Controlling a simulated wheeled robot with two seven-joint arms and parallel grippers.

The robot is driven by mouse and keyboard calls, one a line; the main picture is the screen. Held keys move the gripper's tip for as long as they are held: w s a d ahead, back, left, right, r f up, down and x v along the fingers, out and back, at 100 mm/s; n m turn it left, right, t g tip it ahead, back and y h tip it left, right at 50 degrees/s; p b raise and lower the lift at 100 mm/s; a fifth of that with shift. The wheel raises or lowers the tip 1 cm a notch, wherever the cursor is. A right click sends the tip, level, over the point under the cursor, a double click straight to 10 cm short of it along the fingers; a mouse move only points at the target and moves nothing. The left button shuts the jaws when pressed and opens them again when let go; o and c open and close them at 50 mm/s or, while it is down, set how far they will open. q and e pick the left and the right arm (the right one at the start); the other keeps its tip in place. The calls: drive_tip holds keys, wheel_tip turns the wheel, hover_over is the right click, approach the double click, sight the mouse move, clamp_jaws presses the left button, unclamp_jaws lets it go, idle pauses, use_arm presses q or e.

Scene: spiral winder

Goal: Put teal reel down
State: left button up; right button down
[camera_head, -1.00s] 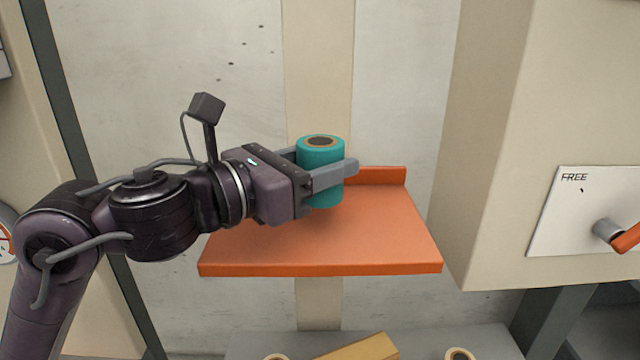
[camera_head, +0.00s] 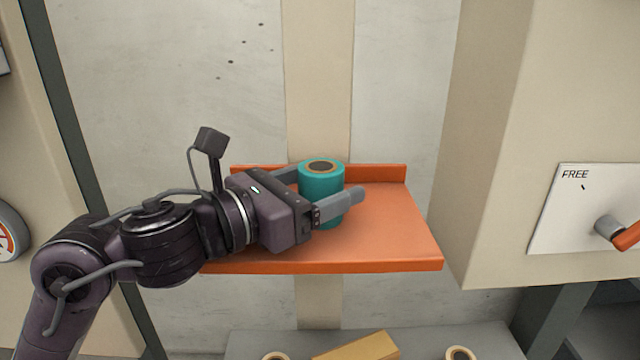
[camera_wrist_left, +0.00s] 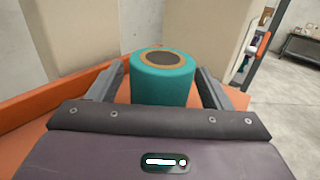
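The teal reel (camera_head: 322,183) is upright on the orange shelf (camera_head: 390,235), its brown-ringed dark core facing up. Its base is partly hidden by my near finger and seems to rest on the shelf. My left gripper (camera_head: 325,190) has one finger on each side of the reel. In the left wrist view the reel (camera_wrist_left: 162,85) stands between the fingers, with a narrow gap showing on both sides, so the gripper looks open around it. My right gripper is not in view.
The shelf has a raised back lip (camera_head: 385,173) and free room right of the reel. A beige cabinet (camera_head: 500,150) stands to the right, with a white FREE panel (camera_head: 575,210) and an orange-handled lever. Below are a yellow-brown block (camera_head: 365,348) and other reels (camera_head: 460,354).

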use_arm(q)
drive_tip(key=shift+r+p, duration=0.25)
drive_tip(key=shift+p, duration=0.1)
drive_tip(key=b+v, duration=0.1)
drive_tip(key=v, duration=0.2)
drive_tip(key=b+v, duration=0.2)
drive_tip(key=v, duration=0.2)
drive_tip(key=b+v, duration=0.1)
drive_tip(key=v, duration=0.3)
drive_tip(key=shift+w+f, duration=0.1)
drive_tip(key=shift+f, duration=0.15)
drive_tip(key=shift+s+a+b, duration=0.35)
drive_tip(key=shift+s+a, duration=0.05)
drive_tip(key=shift+r, duration=0.1)
